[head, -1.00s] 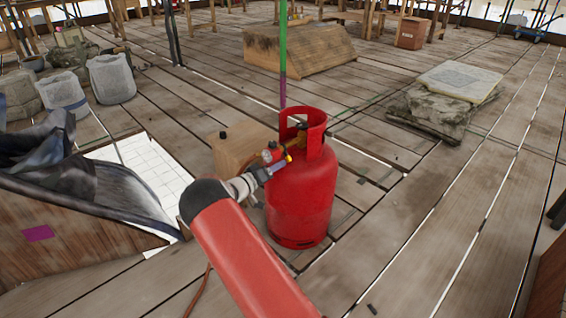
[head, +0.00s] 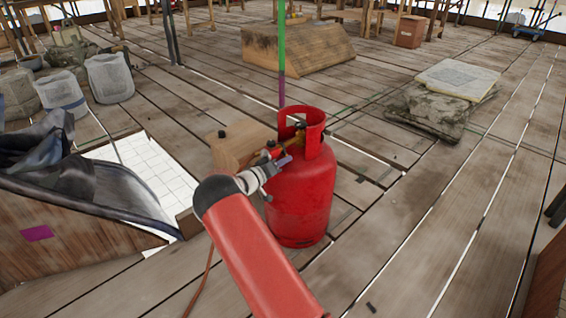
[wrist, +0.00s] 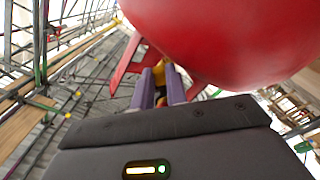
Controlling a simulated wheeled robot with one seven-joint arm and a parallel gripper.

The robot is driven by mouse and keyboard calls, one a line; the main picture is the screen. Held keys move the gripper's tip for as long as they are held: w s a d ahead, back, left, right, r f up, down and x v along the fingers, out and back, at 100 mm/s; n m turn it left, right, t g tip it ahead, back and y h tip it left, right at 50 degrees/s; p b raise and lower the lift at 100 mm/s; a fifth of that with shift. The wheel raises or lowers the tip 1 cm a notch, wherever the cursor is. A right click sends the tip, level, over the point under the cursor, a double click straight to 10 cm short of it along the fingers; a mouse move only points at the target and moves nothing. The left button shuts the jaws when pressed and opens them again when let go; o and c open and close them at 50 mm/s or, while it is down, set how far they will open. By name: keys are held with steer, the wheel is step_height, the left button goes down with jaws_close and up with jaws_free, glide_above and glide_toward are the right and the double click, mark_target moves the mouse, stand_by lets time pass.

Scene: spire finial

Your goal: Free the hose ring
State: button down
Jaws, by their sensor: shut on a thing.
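A red gas cylinder (head: 300,205) stands upright on the planks, just beyond my arm. Its open red collar (head: 315,128) surrounds a brass valve (head: 298,143). My gripper (head: 284,161) is at the collar's left opening. In the wrist view its two purple fingers (wrist: 159,82) are close together on a small yellow brass-coloured piece (wrist: 159,71), which seems to be the hose ring. The fingers hide most of it, and I cannot tell whether it is still joined to the valve. The cylinder's red body (wrist: 235,35) fills the top of the wrist view.
A wooden box (head: 238,146) stands behind my wrist at the left. A green and purple pole (head: 282,60) rises behind the cylinder. An orange hose (head: 208,272) lies on the floor. Stacked slabs (head: 440,100) lie at the right; the planks between are clear.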

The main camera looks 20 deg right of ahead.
steer(key=n+b, duration=0.1)
steer(key=s+r+n+b, duration=0.1)
steer(key=n, duration=0.1)
steer(key=shift+d+n, duration=0.1)
steer(key=shift+n, duration=0.2)
steer(key=r+n, duration=0.1)
steer(key=n, duration=0.1)
steer(key=n+b, duration=0.1)
steer(key=shift+s+d+r+n, duration=0.1)
steer(key=shift+s+r+n, duration=0.05)
steer(key=shift+r+n, duration=0.25)
steer(key=r+n, duration=0.1)
steer(key=n, duration=0.3)
steer(key=shift+r+p, duration=0.4)
steer(key=shift+w+r+n+p, duration=0.15)
steer(key=shift+r+n+p, duration=0.1)
steer(key=shift+n, duration=0.5)
steer(key=shift+w+r+n+p, duration=0.1)
steer(key=shift+r+n+p, duration=0.15)
steer(key=shift+n, duration=0.5)
steer(key=c, duration=1.4)
jaws_free()
